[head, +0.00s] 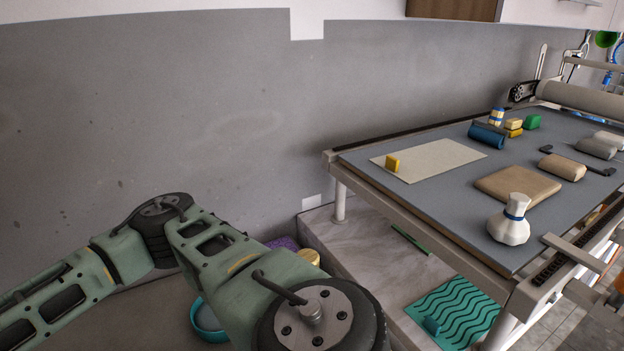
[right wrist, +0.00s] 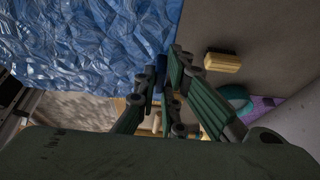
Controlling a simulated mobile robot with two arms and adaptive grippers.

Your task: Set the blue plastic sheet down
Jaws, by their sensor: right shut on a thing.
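The blue plastic sheet (right wrist: 90,40) is crinkled and shiny and fills the upper left of the right wrist view. My right gripper (right wrist: 163,82) is shut on the sheet near its right edge; the exact grip is dark and partly hidden by the fingers. The sheet and the right gripper do not show in the head view. A green-grey arm of mine crosses the lower left of the head view, but its gripper is out of frame. My left gripper is not seen.
A grey-topped table (head: 440,200) stands at right, holding a cream sheet (head: 440,157), a yellow block (head: 392,163), a brown slab (head: 517,186), a white bag (head: 510,222) and a blue roll (head: 487,134). Below lie a teal wavy mat (head: 455,312) and a teal bowl (head: 205,318).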

